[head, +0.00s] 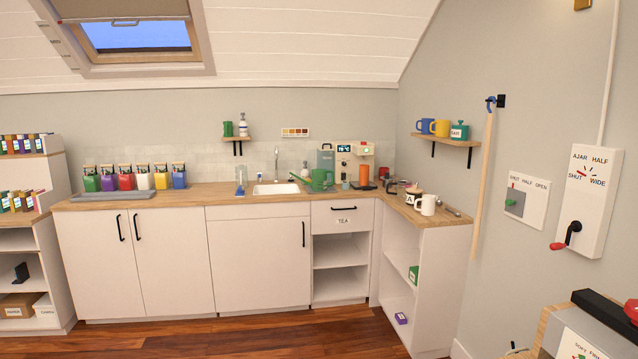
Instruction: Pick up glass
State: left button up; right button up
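A small, pale bluish see-through vessel (241,174) that looks like a glass stands upright on the wooden counter (215,192), just left of the sink. It is small in the picture, and something blue shows at its foot. I cannot tell whether other glasses stand among the items near the coffee machine. Neither of my grippers is in the head view, and nothing is seen in contact with the vessel.
The sink (277,188) and tap are right of the vessel. Several coloured jars (125,181) stand left, by a grey mat (113,195). A coffee machine (354,160) and white mug (428,205) are right. The wooden floor (220,335) before the cabinets is clear.

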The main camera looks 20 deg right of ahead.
aim_at(346, 178)
jog(key=i+z, duration=0.25)
jog(key=i, duration=0.75)
jog(key=i+j+z, duration=0.15)
jog(key=i, duration=1.3)
jog(key=i+l+z, duration=0.2)
jog(key=i+z, duration=0.2)
jog(key=i, duration=0.75)
jog(key=i+j+z, duration=0.15)
jog(key=i+z, duration=0.2)
jog(key=i, duration=0.75)
